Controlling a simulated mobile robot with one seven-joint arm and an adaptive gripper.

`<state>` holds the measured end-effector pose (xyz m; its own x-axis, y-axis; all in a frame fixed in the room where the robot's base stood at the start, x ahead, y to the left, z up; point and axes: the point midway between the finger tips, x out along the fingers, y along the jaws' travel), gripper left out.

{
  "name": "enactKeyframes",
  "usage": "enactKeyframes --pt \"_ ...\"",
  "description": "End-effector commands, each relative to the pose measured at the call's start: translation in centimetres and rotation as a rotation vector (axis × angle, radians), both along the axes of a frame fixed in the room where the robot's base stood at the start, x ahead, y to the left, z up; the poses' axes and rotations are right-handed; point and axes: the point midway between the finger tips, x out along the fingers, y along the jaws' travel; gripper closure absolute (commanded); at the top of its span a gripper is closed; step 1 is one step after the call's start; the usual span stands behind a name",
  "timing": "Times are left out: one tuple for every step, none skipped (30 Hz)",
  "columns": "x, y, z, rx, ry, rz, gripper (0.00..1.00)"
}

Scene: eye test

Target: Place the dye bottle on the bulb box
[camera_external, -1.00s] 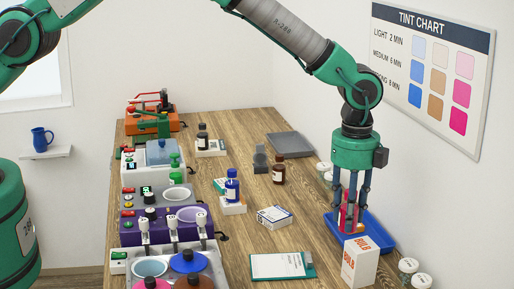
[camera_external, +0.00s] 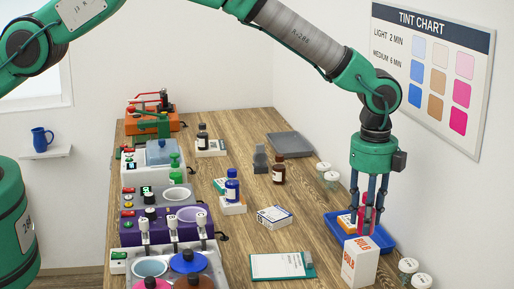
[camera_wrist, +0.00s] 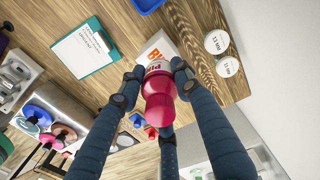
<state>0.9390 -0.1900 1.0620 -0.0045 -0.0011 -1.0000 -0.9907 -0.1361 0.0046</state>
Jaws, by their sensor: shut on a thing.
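My gripper (camera_external: 370,222) is shut on a pink-red dye bottle (camera_external: 366,214). In the wrist view the bottle (camera_wrist: 158,100) sits between the fingers of my gripper (camera_wrist: 156,84). In the external view it is upright, in or over the blue tray (camera_external: 383,239); I cannot tell whether its base touches the tray. The white bulb box (camera_external: 360,264), with orange lettering, stands upright just in front of the tray. In the wrist view the bulb box (camera_wrist: 154,49) lies beyond the bottle and is partly hidden by it. The bottle is apart from the box in the external view.
An orange item (camera_external: 345,222) lies in the tray. White-lidded jars (camera_external: 409,265) stand right of the bulb box, and more (camera_external: 331,178) behind the tray. A clipboard (camera_external: 280,266) lies to the left. The wall is close on the right.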

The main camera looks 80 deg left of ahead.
Motion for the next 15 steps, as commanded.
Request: enactKeyframes --pt "0.0 0.0 -0.4 0.0 0.001 0.0 0.96" --pt "-0.1 0.0 -0.7 0.001 0.001 0.0 0.96" --pt "-0.1 0.0 -1.1 0.001 0.002 0.0 0.96" --pt "-0.1 0.0 -1.5 0.001 0.003 0.0 0.96" --pt "-0.1 0.0 -1.7 0.001 0.003 0.0 0.96" --pt "-0.1 0.0 -2.0 0.001 0.002 0.0 0.96" --pt "0.0 0.0 -2.2 0.0 0.001 0.0 0.96" --pt "0.0 0.0 -2.4 0.0 0.0 0.0 0.96" --pt "0.0 0.0 -2.6 0.0 0.0 0.0 0.96" --pt "0.0 0.0 -2.7 0.0 0.0 0.0 0.96" --pt "0.0 0.0 -2.8 0.0 0.0 0.0 0.96" --pt "0.0 0.0 -2.9 0.0 0.0 0.0 0.96" --pt "0.0 0.0 -2.9 0.0 0.0 0.0 0.96" --pt "0.0 0.0 -2.9 0.0 0.0 0.0 0.96" --pt "0.0 0.0 -2.9 0.0 0.0 0.0 0.96"
